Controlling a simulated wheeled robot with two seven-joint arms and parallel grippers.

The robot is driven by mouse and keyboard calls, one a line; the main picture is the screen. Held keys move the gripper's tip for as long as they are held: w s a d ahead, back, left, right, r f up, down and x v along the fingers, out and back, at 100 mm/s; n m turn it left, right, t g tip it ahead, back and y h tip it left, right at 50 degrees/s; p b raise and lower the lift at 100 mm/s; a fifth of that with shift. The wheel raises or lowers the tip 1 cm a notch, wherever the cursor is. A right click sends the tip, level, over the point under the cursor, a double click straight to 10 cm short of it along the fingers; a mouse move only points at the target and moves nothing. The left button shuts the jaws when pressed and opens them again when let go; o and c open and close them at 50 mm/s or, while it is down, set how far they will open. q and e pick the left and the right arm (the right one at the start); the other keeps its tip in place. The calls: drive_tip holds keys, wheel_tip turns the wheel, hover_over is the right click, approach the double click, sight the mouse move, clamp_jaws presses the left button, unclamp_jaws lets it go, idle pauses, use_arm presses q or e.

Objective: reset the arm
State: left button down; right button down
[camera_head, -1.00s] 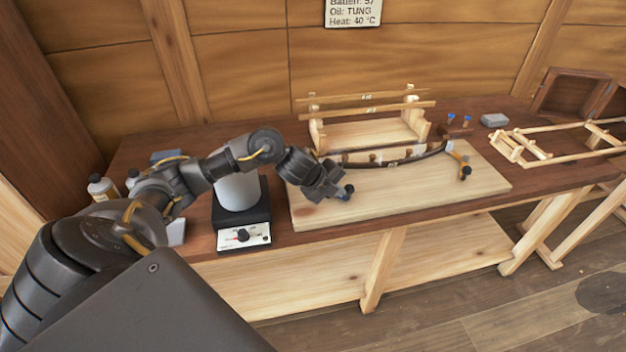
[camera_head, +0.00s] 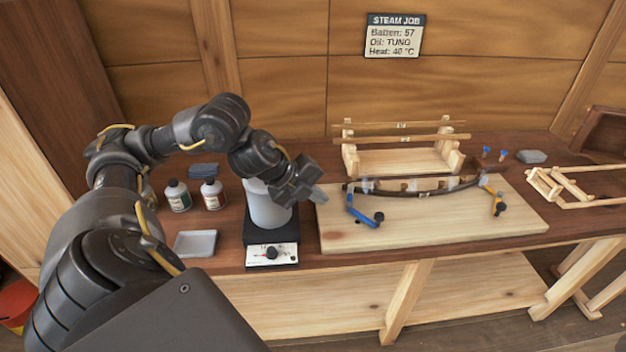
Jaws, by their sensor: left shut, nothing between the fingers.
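My left arm comes in from the left and arches over the left part of the bench. My left gripper (camera_head: 312,194) is shut and empty, above the pot and the left edge of the pale board. The pot (camera_head: 268,211) stands on a black heater (camera_head: 271,253) with a dial and is partly hidden behind the gripper. My right arm and gripper are not in view.
A dark curved batten (camera_head: 425,189) lies on the board (camera_head: 440,222) with blue (camera_head: 364,212) and orange (camera_head: 494,202) clamps at its ends. A rack (camera_head: 400,158) stands behind. Bottles (camera_head: 213,194) and a grey tray (camera_head: 195,243) sit at left.

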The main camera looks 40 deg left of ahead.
use_arm(q)
drive_tip(key=shift+v, duration=0.85)
